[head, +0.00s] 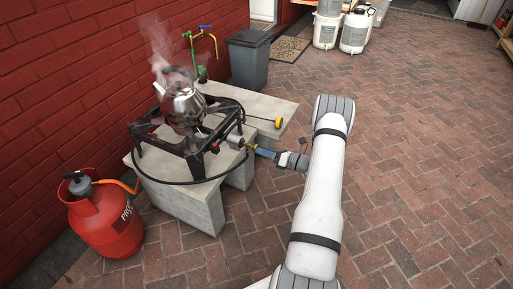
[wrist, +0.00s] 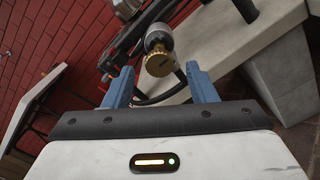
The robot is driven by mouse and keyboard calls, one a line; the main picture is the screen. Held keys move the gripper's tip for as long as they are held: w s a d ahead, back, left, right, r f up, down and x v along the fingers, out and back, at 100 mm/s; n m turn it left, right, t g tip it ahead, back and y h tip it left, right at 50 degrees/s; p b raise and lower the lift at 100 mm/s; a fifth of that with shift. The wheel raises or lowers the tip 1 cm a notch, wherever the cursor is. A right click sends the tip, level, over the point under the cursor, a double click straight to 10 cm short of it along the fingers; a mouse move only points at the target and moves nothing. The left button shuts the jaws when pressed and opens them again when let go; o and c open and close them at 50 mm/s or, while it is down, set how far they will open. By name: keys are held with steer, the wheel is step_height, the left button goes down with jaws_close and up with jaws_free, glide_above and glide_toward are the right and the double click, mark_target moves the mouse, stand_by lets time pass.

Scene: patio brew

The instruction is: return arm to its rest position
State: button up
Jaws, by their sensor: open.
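My arm (head: 318,190) reaches out from the bottom of the head view and bends left toward the burner. My gripper (head: 262,152) is beside the burner's right side. In the wrist view my gripper (wrist: 162,85) is open, its two blue fingers apart with nothing held between them. A brass knob (wrist: 159,62) on the burner's valve shows just beyond and between the fingertips; I cannot tell whether they touch it. A steaming metal kettle (head: 182,102) stands on the black burner frame (head: 196,162).
The burner stands on concrete slabs (head: 200,200). A red propane bottle (head: 106,222) with an orange hose is at left, near the brick wall (head: 60,60). A grey bin (head: 249,58) and tap (head: 190,38) are behind. Brick paving (head: 420,150) to the right is clear.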

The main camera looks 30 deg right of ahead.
steer(key=shift+v, duration=1)
